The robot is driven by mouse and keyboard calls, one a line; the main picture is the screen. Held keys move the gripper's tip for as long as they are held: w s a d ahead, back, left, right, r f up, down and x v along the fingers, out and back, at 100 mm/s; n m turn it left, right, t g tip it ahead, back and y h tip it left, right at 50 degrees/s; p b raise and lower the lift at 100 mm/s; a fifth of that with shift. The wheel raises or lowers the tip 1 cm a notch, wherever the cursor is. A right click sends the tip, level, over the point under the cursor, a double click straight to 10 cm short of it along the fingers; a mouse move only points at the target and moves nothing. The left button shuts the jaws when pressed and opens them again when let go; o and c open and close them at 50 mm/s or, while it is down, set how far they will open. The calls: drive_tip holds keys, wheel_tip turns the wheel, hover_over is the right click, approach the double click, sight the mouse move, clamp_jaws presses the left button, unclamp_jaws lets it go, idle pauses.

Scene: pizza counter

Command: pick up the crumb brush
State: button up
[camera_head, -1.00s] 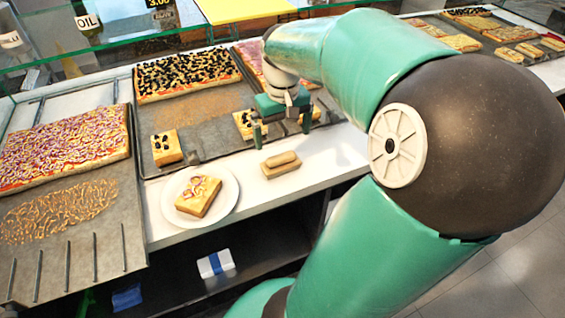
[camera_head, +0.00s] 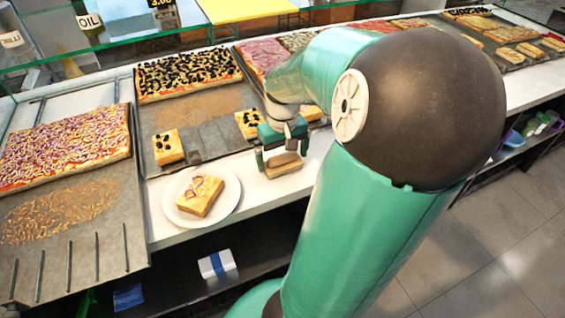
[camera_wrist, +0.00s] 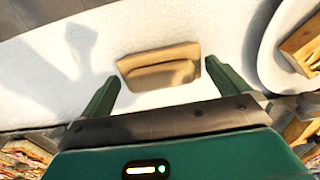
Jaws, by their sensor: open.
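The crumb brush (camera_head: 284,166) is a small tan, wooden-looking block with a raised grip along its top. It lies on the white counter, right of the plate. My gripper (camera_head: 281,158) is open and above the brush, with its two green fingers to either side of it. In the wrist view the brush (camera_wrist: 160,66) lies beyond and between the fingertips of my gripper (camera_wrist: 172,85), clear of both. My gripper's body covers part of the brush's far side in the head view.
A white plate (camera_head: 229,204) with a pizza slice (camera_head: 200,197) stands left of the brush. Behind is a metal tray (camera_head: 207,139) with pizza pieces. The counter's front edge is close to the brush. A glass shelf (camera_head: 215,28) runs along the back.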

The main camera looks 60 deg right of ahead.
drive_tip(key=shift+f, duration=0.25)
drive_tip(key=c, duration=0.6)
drive_tip(key=shift+r, duration=0.2)
drive_tip(key=shift+c, duration=0.2)
drive_tip(key=shift+s+r, duration=0.1)
drive_tip(key=shift+r, duration=1.25)
drive_tip(key=s+a+r, duration=0.1)
drive_tip(key=a+r, duration=0.9)
drive_tip(key=a, duration=0.4)
drive_tip(key=shift+s, duration=0.25)
